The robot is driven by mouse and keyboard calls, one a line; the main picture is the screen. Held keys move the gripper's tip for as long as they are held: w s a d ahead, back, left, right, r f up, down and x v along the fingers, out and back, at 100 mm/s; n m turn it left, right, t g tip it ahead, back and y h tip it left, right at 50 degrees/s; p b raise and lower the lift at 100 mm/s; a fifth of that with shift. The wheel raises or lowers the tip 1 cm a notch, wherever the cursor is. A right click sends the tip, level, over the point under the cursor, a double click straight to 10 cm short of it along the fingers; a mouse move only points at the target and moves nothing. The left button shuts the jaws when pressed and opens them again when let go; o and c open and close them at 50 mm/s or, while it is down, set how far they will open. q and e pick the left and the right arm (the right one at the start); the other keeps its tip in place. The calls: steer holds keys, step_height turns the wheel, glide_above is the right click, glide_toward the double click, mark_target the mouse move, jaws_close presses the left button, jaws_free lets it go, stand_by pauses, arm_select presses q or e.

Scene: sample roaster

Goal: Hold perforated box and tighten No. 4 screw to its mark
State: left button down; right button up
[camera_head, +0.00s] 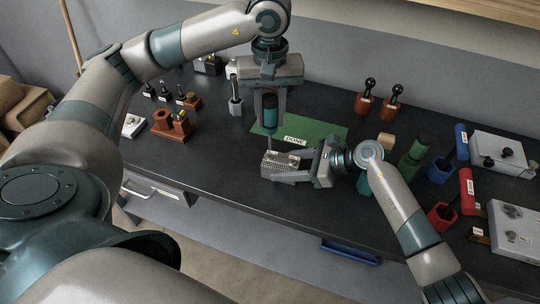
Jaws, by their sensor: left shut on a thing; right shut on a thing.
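The perforated box (279,159) is a small metal block with holes on top, near the front middle of the dark bench. My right gripper (278,170) comes in from the right and is shut on the box. My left gripper (270,97) is above it, pointing down, shut on a screwdriver (270,114) with a teal and dark handle. The screwdriver stands about upright, with its thin shaft reaching down to the box. Whether its tip touches a screw is too small to tell. The No. 4 screw and its mark cannot be made out.
A green mat (325,133) with a label reading "DONE" (295,140) lies just behind the box. Wooden holders (172,125) stand at the left. A green (413,155), a blue (439,170) and a red (441,216) holder stand at the right, near pale boxes (500,152).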

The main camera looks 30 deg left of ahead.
mark_target(270, 98)
arm_select(q)
steer(key=shift+r, duration=2.55)
arm_select(e)
steer(key=o, duration=1.4)
steer(key=shift+c, duration=0.2)
steer(key=shift+d, duration=0.1)
steer(key=shift+v, duration=3.7)
